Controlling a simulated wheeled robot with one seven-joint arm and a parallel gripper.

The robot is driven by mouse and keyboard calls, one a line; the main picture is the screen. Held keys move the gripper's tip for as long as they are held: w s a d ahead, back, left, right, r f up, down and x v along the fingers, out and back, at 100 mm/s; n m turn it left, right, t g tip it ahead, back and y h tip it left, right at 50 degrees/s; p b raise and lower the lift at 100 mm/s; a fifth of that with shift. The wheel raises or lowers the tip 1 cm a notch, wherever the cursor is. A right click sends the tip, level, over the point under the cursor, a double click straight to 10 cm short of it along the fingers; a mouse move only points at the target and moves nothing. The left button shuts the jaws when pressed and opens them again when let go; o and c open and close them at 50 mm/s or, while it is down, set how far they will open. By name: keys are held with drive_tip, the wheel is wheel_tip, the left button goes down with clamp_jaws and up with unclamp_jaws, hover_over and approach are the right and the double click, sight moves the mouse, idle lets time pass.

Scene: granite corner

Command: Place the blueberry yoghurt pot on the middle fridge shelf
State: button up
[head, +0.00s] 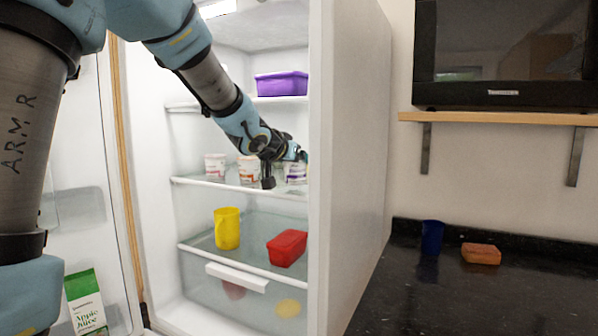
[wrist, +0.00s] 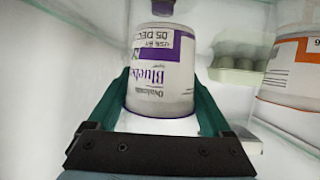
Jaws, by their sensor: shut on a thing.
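The blueberry yoghurt pot (wrist: 160,75) is white with purple print, and its label reads upside down in the wrist view. My gripper (wrist: 164,92) is shut on it, one green finger on each side. In the head view the pot (head: 296,174) shows at the right end of the middle fridge shelf (head: 205,181), partly hidden by my gripper (head: 299,158). I cannot tell whether its base touches the glass.
Two other pots, one with red print (head: 215,166) and one with orange print (head: 247,168), stand left on the same shelf. An egg carton (wrist: 236,76) shows in the wrist view. A purple tub (head: 281,85) sits above; a yellow mug (head: 227,228) and red tub (head: 287,248) below.

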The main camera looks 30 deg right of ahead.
drive_tip(key=shift+f, duration=0.45)
drive_tip(key=shift+f, duration=0.1)
drive_tip(key=o, duration=1.3)
